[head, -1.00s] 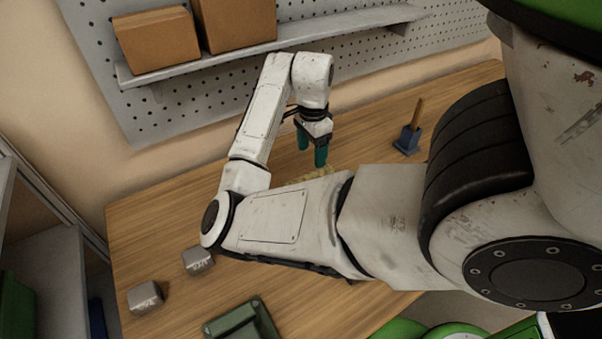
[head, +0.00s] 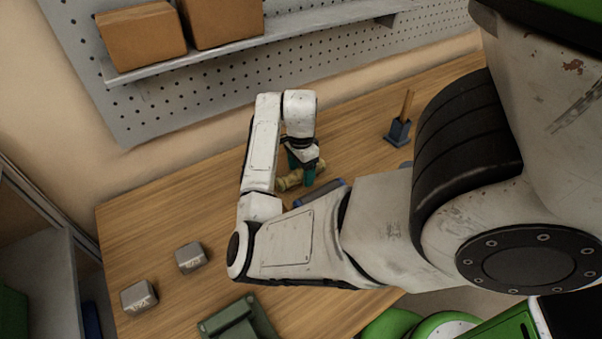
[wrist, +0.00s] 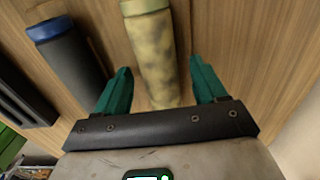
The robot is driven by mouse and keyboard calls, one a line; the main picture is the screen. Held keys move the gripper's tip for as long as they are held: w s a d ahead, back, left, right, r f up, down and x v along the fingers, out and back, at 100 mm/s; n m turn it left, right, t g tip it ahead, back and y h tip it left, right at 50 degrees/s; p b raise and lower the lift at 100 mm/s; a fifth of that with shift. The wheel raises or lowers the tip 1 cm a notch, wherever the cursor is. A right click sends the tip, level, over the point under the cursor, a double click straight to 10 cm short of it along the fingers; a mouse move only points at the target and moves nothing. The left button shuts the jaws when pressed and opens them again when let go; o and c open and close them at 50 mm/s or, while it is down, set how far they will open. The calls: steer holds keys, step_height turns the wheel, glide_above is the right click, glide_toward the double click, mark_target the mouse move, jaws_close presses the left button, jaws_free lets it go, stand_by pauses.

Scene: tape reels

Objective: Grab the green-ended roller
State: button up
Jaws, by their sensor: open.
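A mottled yellow roller (wrist: 152,55) with an olive-green end (wrist: 143,7) lies on the wooden table. In the head view the roller (head: 288,181) is partly hidden by my gripper and arm. My gripper (head: 302,170) is open, with its teal fingers pointing down at the roller. In the wrist view the fingers of my gripper (wrist: 160,68) stand one on each side of the roller, with a gap showing on both sides. I cannot tell how far down they reach.
A dark roller with a blue end (wrist: 65,60) lies close on the left in the wrist view; it also shows in the head view (head: 322,192). Two grey metal blocks (head: 139,298) (head: 191,258), a green object (head: 237,320) and a blue holder (head: 397,132) stand farther off.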

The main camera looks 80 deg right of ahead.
steer(key=c, duration=1.2)
steer(key=shift+c, duration=0.4)
steer(key=shift+r, duration=0.15)
